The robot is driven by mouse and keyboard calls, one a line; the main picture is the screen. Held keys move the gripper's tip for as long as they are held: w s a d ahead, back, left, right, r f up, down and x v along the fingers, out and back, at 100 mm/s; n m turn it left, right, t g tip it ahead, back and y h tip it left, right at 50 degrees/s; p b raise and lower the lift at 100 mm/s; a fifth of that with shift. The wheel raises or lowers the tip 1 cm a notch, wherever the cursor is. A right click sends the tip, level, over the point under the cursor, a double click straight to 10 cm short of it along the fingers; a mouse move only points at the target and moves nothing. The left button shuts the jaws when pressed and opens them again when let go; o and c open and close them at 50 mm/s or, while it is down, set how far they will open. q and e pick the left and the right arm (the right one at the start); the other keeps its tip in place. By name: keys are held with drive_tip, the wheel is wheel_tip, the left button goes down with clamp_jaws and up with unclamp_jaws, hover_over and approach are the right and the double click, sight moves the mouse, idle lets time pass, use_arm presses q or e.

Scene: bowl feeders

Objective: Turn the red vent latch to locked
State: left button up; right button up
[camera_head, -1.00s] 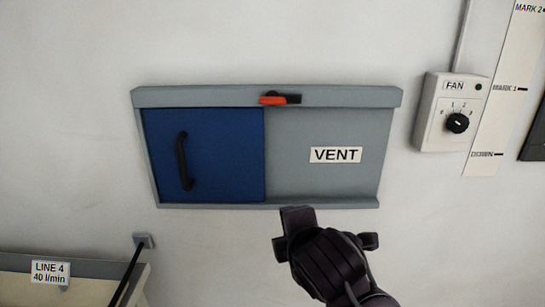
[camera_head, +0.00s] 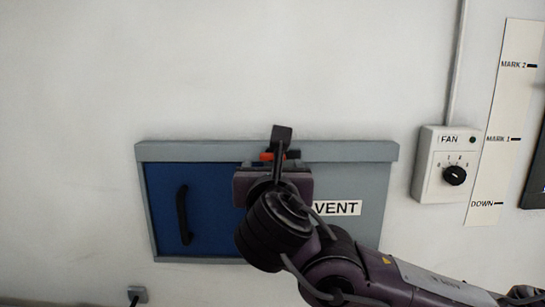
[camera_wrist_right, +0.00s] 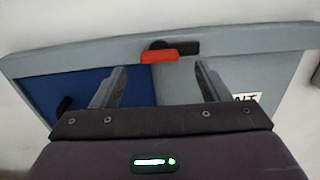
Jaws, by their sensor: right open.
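The vent latch has a red handle (camera_head: 267,156) and a black part to its right, on the grey top rail of the vent frame. It lies horizontally, partly hidden by my gripper in the head view. In the right wrist view the red handle (camera_wrist_right: 160,57) shows whole, with the black part behind it and to the right. My right gripper (camera_head: 281,134) is in front of the latch. In the wrist view its open fingers (camera_wrist_right: 160,72) stand left and right of the red handle; I see no contact. My left gripper is not in view.
The blue sliding door (camera_head: 165,215) with a black handle (camera_head: 183,214) covers the left of the vent. A VENT label (camera_head: 337,208) is on the grey panel. A FAN switch box (camera_head: 440,180) and a marked strip (camera_head: 508,120) are at right. The wall above is clear.

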sight(273, 159)
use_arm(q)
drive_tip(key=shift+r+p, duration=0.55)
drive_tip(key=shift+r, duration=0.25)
use_arm(e)
drive_tip(key=shift+w, duration=2.3)
drive_tip(key=shift+c, duration=0.4)
drive_tip(key=c, duration=0.9)
use_arm(q)
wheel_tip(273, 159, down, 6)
drive_tip(key=b, duration=0.6)
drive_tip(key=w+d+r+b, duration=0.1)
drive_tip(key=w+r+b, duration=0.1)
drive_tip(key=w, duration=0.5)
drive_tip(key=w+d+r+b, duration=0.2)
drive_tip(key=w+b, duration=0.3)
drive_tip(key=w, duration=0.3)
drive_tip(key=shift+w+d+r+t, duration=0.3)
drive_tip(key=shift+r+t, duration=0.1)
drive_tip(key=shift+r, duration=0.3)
use_arm(e)
drive_tip(key=shift+f+m, duration=0.1)
drive_tip(key=shift+m, duration=8.9)
